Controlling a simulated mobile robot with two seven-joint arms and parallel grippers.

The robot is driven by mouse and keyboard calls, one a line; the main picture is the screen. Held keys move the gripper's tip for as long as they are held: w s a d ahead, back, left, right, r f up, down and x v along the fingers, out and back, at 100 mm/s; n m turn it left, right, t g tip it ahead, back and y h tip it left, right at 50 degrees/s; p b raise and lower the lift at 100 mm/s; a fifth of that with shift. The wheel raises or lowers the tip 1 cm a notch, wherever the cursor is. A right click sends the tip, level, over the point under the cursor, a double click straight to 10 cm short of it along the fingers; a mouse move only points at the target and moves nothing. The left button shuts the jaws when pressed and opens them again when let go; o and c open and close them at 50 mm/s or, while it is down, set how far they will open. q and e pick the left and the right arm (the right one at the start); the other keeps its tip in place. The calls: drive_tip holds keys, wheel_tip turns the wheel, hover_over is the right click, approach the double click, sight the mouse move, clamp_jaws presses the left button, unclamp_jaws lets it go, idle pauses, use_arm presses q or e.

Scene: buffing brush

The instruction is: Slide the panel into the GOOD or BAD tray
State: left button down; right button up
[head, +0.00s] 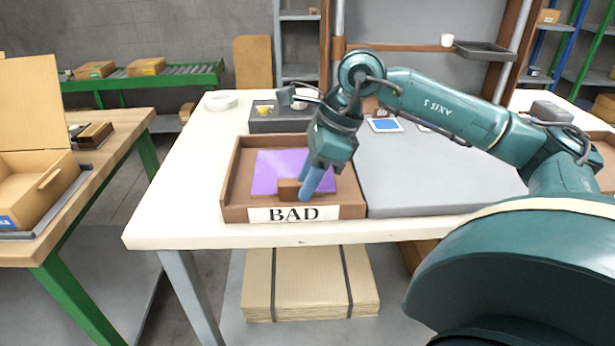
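The purple panel (270,172) lies flat inside the brown wooden BAD tray (232,200), whose front carries a white BAD label (294,214). My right gripper (310,192) reaches down into this tray over the panel's front right part. Its blue fingers are close together on a small brown block (288,189), seemingly the brush, which sticks out to their left. The fingers hide part of the block and panel. A second brown tray edge (606,160) shows at the far right, mostly behind my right arm; its label is hidden. My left gripper is not in view.
A grey mat (430,185) lies right of the BAD tray on the white table (170,215). Behind the tray are a dark bin (280,122) and a blue-and-white card (384,126). A wooden bench (90,190) with a cardboard box (35,180) stands at left.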

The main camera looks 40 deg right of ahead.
use_arm(q)
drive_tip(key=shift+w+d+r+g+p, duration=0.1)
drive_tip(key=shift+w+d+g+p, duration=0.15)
drive_tip(key=shift+p, duration=0.85)
use_arm(e)
drive_tip(key=v, duration=1.3)
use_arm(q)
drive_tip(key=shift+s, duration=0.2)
